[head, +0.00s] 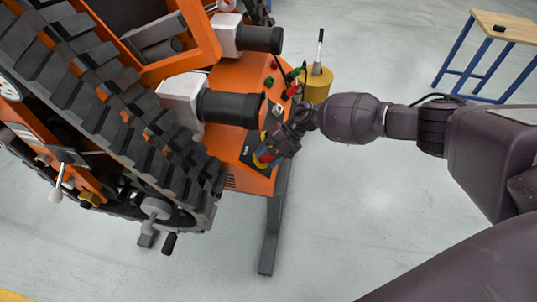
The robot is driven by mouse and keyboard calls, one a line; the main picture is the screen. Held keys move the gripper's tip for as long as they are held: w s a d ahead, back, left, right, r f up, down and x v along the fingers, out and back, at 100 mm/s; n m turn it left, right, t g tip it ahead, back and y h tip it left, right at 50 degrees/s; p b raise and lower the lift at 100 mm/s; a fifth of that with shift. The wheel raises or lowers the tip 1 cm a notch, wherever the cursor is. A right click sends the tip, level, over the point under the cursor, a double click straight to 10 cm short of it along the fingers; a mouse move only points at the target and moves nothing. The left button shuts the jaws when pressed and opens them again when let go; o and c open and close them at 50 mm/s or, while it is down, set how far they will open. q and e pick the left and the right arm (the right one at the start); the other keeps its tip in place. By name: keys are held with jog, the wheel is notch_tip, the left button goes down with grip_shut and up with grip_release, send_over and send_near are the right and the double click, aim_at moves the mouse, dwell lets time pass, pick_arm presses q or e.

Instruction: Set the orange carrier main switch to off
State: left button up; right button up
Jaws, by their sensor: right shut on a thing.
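The orange carrier (203,38) fills the upper left of the head view, with its black rubber track (120,100) running down beside it. Its orange control panel (234,72) faces up near the middle. A yellow and red main switch (262,159) shows at the panel's near end, partly covered by my right gripper (270,152). My right gripper reaches in from the right and is shut on the switch. The switch's exact setting is hidden. My left gripper is not in view.
Black cylinders with white housings (185,92) jut out left of the panel. A yellow drum with an upright lever (318,82) stands behind the gripper. A wooden table with blue legs (515,24) stands at the far right. The grey floor (360,215) in front is clear.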

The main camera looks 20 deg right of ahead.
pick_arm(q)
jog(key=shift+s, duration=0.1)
pick_arm(e)
jog(key=shift+n, duration=0.3)
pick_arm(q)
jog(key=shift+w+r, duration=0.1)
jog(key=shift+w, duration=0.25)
pick_arm(e)
jog(key=o, duration=0.9)
pick_arm(q)
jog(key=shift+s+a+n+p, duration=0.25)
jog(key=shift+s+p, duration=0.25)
jog(key=shift+p, duration=0.4)
pick_arm(e)
jog(key=shift+v, duration=5.4)
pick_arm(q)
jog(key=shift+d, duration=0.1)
pick_arm(e)
jog(key=shift+w+a, duration=0.1)
